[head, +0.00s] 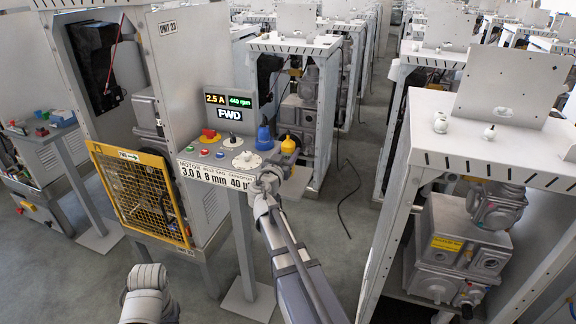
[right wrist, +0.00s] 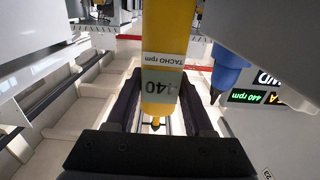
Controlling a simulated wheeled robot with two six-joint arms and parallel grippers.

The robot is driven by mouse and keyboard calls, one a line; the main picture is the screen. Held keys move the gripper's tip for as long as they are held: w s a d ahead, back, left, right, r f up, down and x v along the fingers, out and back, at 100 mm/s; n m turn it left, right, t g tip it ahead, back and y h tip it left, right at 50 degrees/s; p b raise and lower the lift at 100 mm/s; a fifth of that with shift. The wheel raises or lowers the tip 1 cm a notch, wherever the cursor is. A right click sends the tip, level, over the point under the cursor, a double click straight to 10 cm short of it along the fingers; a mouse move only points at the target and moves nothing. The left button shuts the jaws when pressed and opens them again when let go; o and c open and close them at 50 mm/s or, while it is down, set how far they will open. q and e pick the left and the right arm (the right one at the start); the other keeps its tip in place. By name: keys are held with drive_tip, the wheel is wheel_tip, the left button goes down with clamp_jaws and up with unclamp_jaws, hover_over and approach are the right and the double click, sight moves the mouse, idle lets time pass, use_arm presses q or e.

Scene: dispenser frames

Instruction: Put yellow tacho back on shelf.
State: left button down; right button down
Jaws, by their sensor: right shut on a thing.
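The yellow tacho (head: 288,146) is at the right end of the control panel. In the right wrist view it is a yellow body (right wrist: 165,40) with a "TACHO rpm" label and a grey display reading 440. My right gripper (head: 272,174) is shut on it, with dark fingers on both sides of its lower part. Its narrow tip shows between the fingers. Whether the tacho touches the panel cannot be told. The panel's sloped shelf (head: 215,168) carries buttons and a dial. My left gripper is not in view.
A blue tool (head: 265,136) stands just left of the tacho; it also shows in the right wrist view (right wrist: 230,68). A display (head: 229,104) reads 2.5 A, 440 rpm and FWD. A yellow mesh guard (head: 140,197) is at the left. Open floor lies right of the panel.

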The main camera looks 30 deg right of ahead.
drive_tip(key=shift+f+b, duration=1.45)
drive_tip(key=shift+f, duration=0.3)
drive_tip(key=shift+f, duration=0.15)
drive_tip(key=shift+c, duration=1.4)
unclamp_jaws()
drive_tip(key=shift+r, duration=0.3)
drive_tip(key=v, duration=1.2)
drive_tip(key=shift+f, duration=0.1)
